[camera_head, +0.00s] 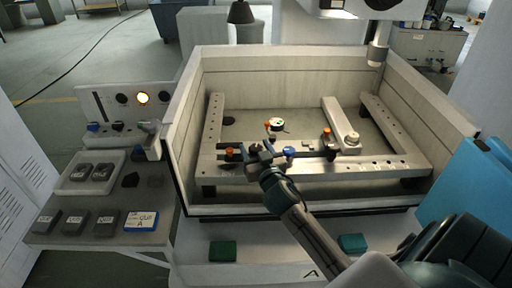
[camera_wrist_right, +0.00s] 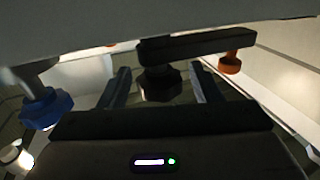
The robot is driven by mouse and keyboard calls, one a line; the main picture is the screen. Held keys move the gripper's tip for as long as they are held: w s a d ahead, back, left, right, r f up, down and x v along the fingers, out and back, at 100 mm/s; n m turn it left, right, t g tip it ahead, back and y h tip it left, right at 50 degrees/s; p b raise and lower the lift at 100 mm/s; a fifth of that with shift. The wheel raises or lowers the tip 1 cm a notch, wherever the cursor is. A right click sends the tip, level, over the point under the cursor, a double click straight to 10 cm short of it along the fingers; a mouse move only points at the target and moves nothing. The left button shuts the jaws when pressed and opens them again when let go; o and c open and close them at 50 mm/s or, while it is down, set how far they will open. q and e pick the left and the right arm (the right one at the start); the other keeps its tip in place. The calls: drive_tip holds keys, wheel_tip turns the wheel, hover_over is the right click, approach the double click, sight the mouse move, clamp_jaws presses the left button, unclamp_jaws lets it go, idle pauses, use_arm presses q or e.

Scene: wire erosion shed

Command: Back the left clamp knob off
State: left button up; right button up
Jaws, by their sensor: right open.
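The left clamp (camera_head: 229,151) sits on the front rail of the machine's work frame, with an orange piece at its left end. Its dark lobed knob (camera_wrist_right: 160,84) hangs from a dark bar (camera_wrist_right: 198,44) in the right wrist view. My right gripper (camera_head: 259,156) is at this clamp, with its fingers open on either side of the knob. Gaps show between the knob and both fingers. In the head view the gripper partly hides the knob. A blue knob (camera_head: 289,152) is just right of the gripper; it also shows in the wrist view (camera_wrist_right: 42,108). My left gripper is out of view.
The tank's front wall (camera_head: 300,205) stands below my right arm. A second clamp with an orange piece (camera_head: 326,132) is to the right. A round part (camera_head: 278,125) lies behind the gripper. A side table (camera_head: 90,238) with grey blocks stands left; a blue panel (camera_head: 470,180) stands right.

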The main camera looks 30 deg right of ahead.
drive_tip(key=c, duration=1)
drive_tip(key=shift+o, duration=0.2)
drive_tip(key=n+y+p, duration=0.2)
drive_tip(key=y, duration=0.1)
drive_tip(key=shift+r+t, duration=0.15)
drive_tip(key=shift+t, duration=0.15)
drive_tip(key=shift+n+y+p, duration=0.5)
drive_tip(key=shift+y+p, duration=0.3)
drive_tip(key=o, duration=1)
drive_tip(key=shift+c, duration=0.2)
drive_tip(key=shift+f, duration=0.2)
